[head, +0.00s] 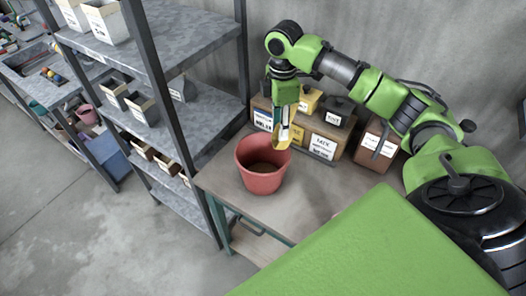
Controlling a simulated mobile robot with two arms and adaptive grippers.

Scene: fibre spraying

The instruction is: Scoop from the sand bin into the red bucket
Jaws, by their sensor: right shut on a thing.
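The red bucket (262,181) stands upright on the table, with some dark brown material at its bottom. My right gripper (284,122) points down just above and behind the bucket's right rim. It is shut on a small tool with a yellowish end, which looks like a scoop (284,143). The scoop overlaps the bucket's back right rim in the picture; I cannot tell whether they touch or whether it carries sand. Several labelled bins stand behind the bucket; I cannot read which one is the sand bin. My left gripper is out of view.
A wooden bin with a white label (322,144) and a bin with a dark top (338,112) stand at the table's back. Another labelled box (377,143) is to their right. A metal shelf (178,112) borders the table on the left. The table (318,186) is clear right of the bucket.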

